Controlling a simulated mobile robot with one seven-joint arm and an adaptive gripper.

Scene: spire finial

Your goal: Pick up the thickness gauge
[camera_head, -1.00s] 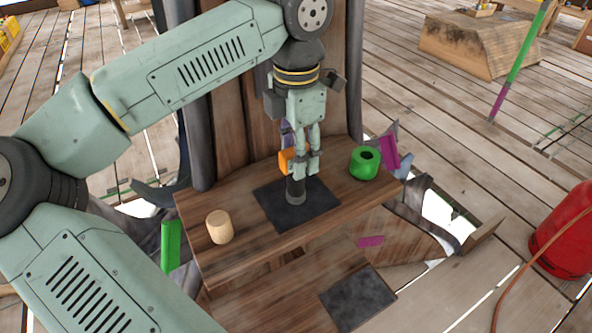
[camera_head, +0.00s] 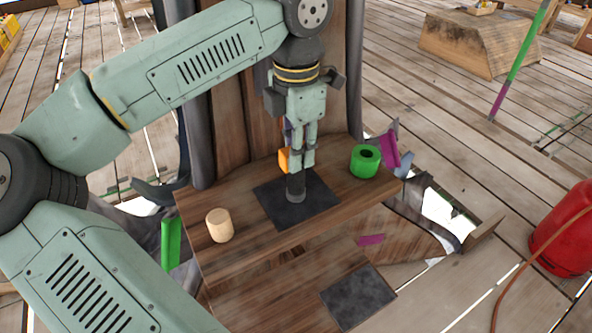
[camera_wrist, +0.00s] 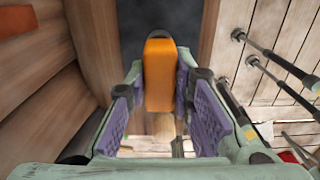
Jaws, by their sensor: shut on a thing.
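The thickness gauge, which I take to be the orange-bodied thing (camera_head: 284,160), is at my gripper (camera_head: 301,166) above the dark mat (camera_head: 325,195) on the wooden bench. In the wrist view its orange body (camera_wrist: 160,75) stands between the purple finger pads of my gripper (camera_wrist: 163,105), with a dark rounded end beyond it. My gripper points down and is shut on it. A dark grey cylindrical part (camera_head: 296,187) shows below the fingers, low over or on the mat. The fingers hide part of the gauge, and I cannot tell whether it touches the mat.
A pale wooden cylinder (camera_head: 220,226) stands left of the mat. A green ring-like piece (camera_head: 364,161) stands to its right. A tall wooden back (camera_head: 239,105) rises behind the bench. A second dark mat (camera_head: 357,297) lies on the lower front step. A red tank (camera_head: 566,240) is far right.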

